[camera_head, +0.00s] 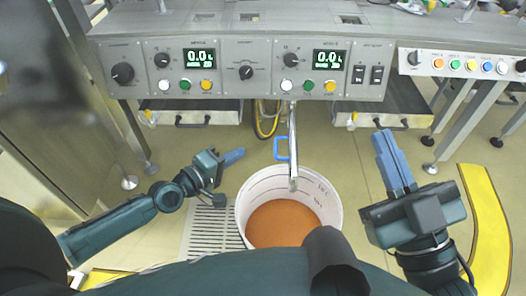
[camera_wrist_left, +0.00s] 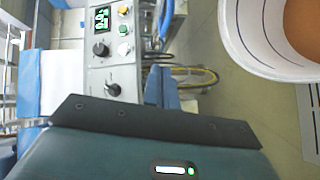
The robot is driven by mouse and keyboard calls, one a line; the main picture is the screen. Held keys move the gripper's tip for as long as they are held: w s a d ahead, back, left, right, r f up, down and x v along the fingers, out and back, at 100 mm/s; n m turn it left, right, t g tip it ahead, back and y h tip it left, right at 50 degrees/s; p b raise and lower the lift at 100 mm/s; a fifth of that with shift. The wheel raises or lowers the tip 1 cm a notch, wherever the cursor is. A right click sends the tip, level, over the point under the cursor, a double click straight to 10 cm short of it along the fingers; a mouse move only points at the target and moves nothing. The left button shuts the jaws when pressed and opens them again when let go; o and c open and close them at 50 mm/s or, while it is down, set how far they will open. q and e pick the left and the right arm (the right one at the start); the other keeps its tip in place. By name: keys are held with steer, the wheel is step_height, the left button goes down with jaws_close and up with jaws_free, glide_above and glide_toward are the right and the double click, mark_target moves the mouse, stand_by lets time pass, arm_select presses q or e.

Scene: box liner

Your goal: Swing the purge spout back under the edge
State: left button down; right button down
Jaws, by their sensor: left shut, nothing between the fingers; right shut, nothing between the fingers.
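The purge spout (camera_head: 293,140) is a thin metal pipe coming out from under the front edge of the control panel (camera_head: 240,75). It points toward the viewer, with its end over the white bucket (camera_head: 330,190). A blue loop handle (camera_head: 276,148) sits on the spout's left side. My left gripper (camera_head: 236,156) is shut and empty, left of the handle and apart from it. Its blue fingers (camera_wrist_left: 161,88) also show in the left wrist view. My right gripper (camera_head: 386,146) is shut and empty, right of the spout and bucket, apart from both.
The bucket holds an orange-brown material (camera_head: 283,224) and stands beside a floor grate (camera_head: 208,235). A yellow hose (camera_head: 266,122) hangs under the panel, left of the spout. Drawers (camera_head: 190,113) flank the spout under the panel. A yellow strip (camera_head: 486,220) lies at the right.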

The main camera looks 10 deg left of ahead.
arm_select(q)
steer(key=w+d+f, duration=0.1)
steer(key=w+d, duration=0.3)
steer(key=d, duration=0.2)
steer(key=shift+w+f, duration=0.2)
steer(key=shift+f, duration=0.1)
steer(key=shift+d, duration=0.1)
